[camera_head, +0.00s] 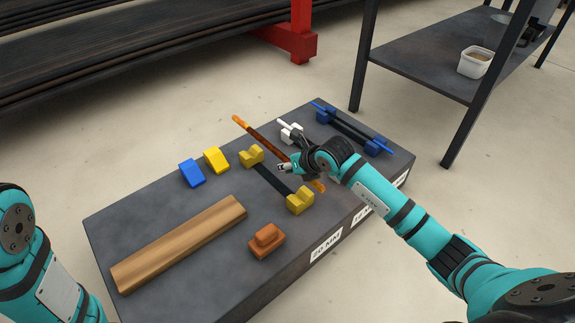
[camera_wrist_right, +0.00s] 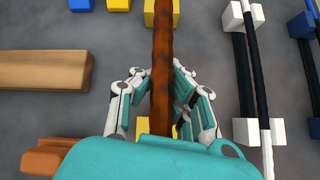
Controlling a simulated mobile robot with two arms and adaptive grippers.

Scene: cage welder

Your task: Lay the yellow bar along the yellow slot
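The yellow bar (camera_head: 259,137) is rust-brown with orange-yellow ends and shows in the right wrist view (camera_wrist_right: 163,45). My right gripper (camera_head: 291,161) has its fingers on both sides of the bar (camera_wrist_right: 163,85) and holds it above the grey block. The yellow slot has a far yellow support (camera_head: 251,155) and a near yellow support (camera_head: 300,201), with a dark groove (camera_head: 270,180) between. In the wrist view the bar passes over the far support (camera_wrist_right: 150,14) and covers part of the near one. It appears raised above both. My left gripper is out of view.
On the grey block (camera_head: 110,222) are a wooden beam (camera_head: 180,243), an orange-brown piece (camera_head: 266,243), a blue block (camera_head: 192,173) and a yellow block (camera_head: 217,160). To the right are white supports (camera_wrist_right: 260,131) with a white bar and blue supports (camera_head: 377,147) with a blue bar.

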